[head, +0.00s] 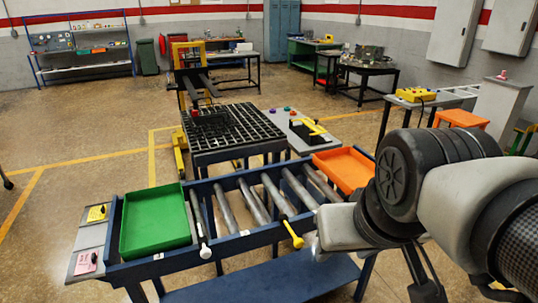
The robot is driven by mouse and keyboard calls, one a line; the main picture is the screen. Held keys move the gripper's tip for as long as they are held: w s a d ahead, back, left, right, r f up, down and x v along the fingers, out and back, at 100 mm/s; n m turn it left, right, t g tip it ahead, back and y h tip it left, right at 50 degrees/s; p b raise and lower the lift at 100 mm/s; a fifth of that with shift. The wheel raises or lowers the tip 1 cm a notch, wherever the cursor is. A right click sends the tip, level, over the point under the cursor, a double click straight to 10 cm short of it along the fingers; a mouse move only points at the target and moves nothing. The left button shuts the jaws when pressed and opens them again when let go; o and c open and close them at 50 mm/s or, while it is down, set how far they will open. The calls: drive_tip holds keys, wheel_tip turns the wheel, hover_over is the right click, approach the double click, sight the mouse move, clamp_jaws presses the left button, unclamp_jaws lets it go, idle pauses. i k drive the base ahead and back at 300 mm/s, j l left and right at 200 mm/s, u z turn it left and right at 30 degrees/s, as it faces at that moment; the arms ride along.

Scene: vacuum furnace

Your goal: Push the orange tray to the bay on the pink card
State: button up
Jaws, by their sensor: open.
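The orange tray (346,170) is empty and sits at the right end of the blue roller table (262,236). The pink card (86,262) lies on a grey plate at the table's left end; its mark is too small to read. White labels (245,233) on the front rail are also too small to read. A green tray (157,221) sits in the left part of the table. Bare rollers (262,200) lie between the two trays. My gripper (320,247) is in front of the table's right part, nearer the camera than the orange tray; its fingers are barely visible and hold nothing that I can see.
A yellow card (97,213) lies above the pink one. A white-ended lever (205,251) and a yellow-ended lever (293,236) stick out at the front rail. A black grid rack (222,133) and a grey side table (302,128) stand behind the roller table.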

sight(348, 169)
drive_tip(key=i+l+u, duration=0.1)
drive_tip(key=i+z, duration=0.2)
drive_tip(key=z, duration=0.45)
drive_tip(key=u, duration=2.45)
drive_tip(key=z, duration=1.85)
drive_tip(key=l+z, duration=0.1)
drive_tip(key=z, duration=0.2)
drive_tip(key=i+l+z, duration=0.1)
drive_tip(key=z, duration=0.15)
